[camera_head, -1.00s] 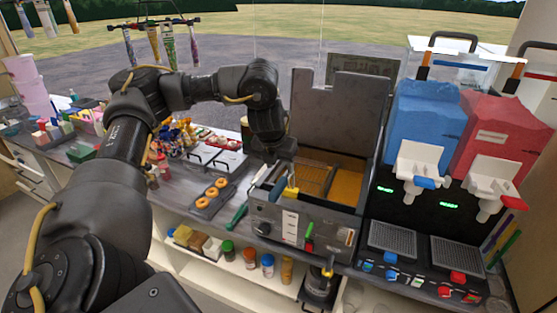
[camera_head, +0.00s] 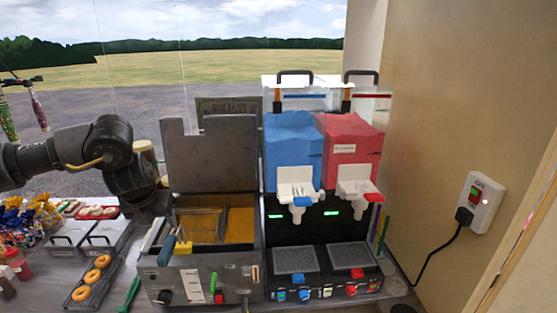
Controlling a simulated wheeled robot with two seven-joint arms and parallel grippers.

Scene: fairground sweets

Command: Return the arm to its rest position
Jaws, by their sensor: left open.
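My left arm comes in from the left. Its gripper (camera_head: 157,222) points down at the left edge of the fryer (camera_head: 212,274), close to the basket's handle (camera_head: 167,250). The fingers are small and dark here; I see nothing held between them. The wire basket (camera_head: 202,226) sits in the left part of the fryer, beside golden oil (camera_head: 239,224). Whether the gripper touches the fryer or the handle, I cannot tell. My right gripper is not in view.
A slush machine with a blue tank (camera_head: 292,147) and a red tank (camera_head: 350,150) stands right of the fryer. A tray of doughnuts (camera_head: 91,277) and lidded metal containers (camera_head: 103,237) lie left. A wall socket with plug (camera_head: 481,203) is on the right wall.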

